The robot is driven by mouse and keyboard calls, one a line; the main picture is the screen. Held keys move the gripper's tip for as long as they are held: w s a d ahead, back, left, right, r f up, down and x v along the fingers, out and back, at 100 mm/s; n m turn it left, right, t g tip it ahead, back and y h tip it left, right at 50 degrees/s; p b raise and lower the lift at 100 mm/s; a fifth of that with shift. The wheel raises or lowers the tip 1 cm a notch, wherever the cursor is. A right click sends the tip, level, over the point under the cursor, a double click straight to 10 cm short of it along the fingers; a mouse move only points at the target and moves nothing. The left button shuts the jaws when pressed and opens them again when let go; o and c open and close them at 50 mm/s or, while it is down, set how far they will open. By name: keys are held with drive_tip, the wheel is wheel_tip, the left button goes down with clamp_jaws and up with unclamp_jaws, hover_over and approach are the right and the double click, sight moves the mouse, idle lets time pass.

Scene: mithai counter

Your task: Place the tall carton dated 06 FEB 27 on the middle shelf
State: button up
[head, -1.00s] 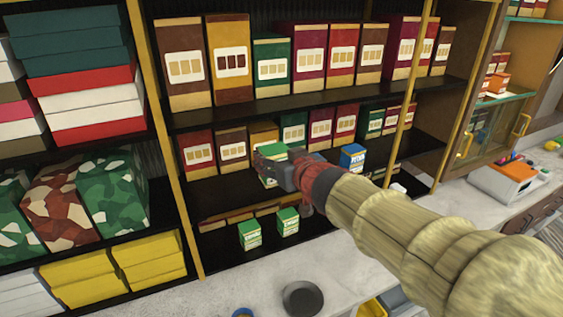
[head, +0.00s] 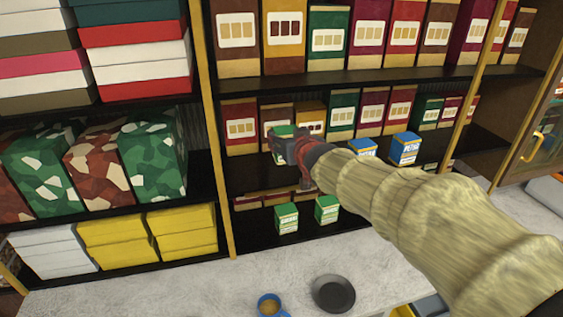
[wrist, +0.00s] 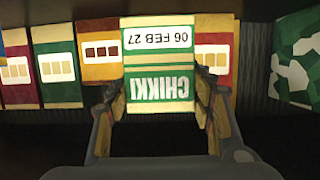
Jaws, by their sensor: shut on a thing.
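The tall green and cream carton (wrist: 158,62) is between the fingers of my gripper (wrist: 160,120) in the wrist view. Its face appears upside down there and reads CHIKKI and 06 FEB 27. In the head view my gripper (head: 287,152) is at the middle shelf (head: 245,172), near its left part. My gripper is shut on the carton. I cannot tell whether the carton touches the shelf board.
Brown, red, yellow and green boxes (head: 343,115) line the back of the middle shelf. Two blue cartons (head: 405,148) stand to the right on it. Two small green cartons (head: 287,218) stand on the bottom shelf. A gold post (head: 219,130) borders the left. A dark bowl (head: 333,293) and blue cup (head: 270,306) are on the counter.

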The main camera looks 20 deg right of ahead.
drive_tip(key=shift+w+a+f, duration=0.25)
drive_tip(key=shift+w+f, duration=0.25)
drive_tip(key=shift+f, duration=0.1)
drive_tip(key=shift+w+a+f, duration=0.25)
drive_tip(key=shift+w+f, duration=0.25)
drive_tip(key=shift+f, duration=0.05)
drive_tip(key=shift+w+f+p, duration=0.1)
drive_tip(key=shift+f+p, duration=0.2)
drive_tip(key=shift+f, duration=1.25)
drive_tip(key=shift+f+b, duration=0.2)
drive_tip(key=shift+b, duration=0.1)
drive_tip(key=o, duration=1.4)
drive_tip(key=shift+c, duration=0.2)
